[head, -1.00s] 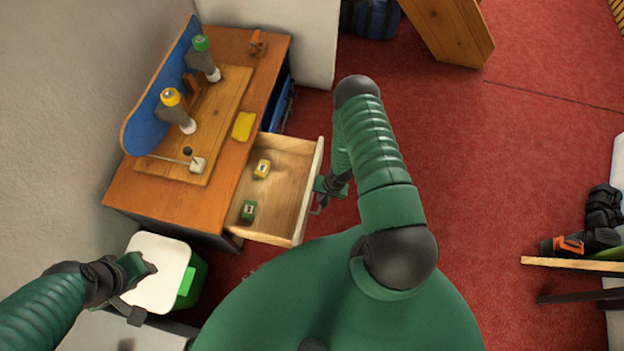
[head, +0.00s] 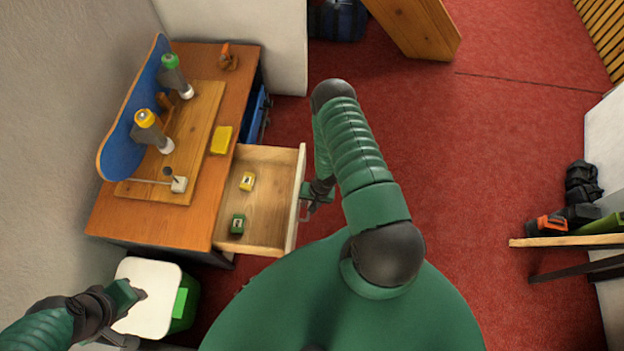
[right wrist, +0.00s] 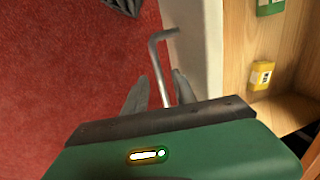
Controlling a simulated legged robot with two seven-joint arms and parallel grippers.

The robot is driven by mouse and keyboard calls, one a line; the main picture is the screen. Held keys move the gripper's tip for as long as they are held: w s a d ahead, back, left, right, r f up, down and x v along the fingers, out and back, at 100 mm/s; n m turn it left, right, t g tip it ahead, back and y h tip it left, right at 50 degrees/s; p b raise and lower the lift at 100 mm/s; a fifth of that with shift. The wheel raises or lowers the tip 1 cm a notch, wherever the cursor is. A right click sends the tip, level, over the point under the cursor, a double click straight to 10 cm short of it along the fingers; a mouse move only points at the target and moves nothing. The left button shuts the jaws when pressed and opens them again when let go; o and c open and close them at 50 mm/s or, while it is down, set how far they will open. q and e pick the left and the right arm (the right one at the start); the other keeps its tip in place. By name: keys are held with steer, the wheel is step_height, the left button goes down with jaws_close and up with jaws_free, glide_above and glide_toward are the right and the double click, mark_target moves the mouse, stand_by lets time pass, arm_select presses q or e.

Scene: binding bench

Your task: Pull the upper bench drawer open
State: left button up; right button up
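The upper drawer (head: 272,168), pale wood with a whitish front, stands pulled out of the bench (head: 222,90). Its metal handle (right wrist: 158,60) shows in the right wrist view as a thin bent bar on the drawer front. My right gripper (head: 306,206) is at the drawer front. In the right wrist view its two fingers (right wrist: 161,80) stand apart on either side of the bar, with small gaps showing. My left gripper (head: 140,294) is over the white-lidded bin, away from the drawer; its fingers are too small to judge.
A blue skateboard deck (head: 133,110) and clamps stand on the bench. A bin with a white lid (head: 150,300) is at lower left. Red floor lies open to the right.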

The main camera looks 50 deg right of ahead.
step_height(320, 180, up, 16)
steer(key=s+d+p, duration=0.2)
steer(key=p, duration=0.3)
steer(key=shift+s+r, duration=0.15)
steer(key=shift+s, duration=0.15)
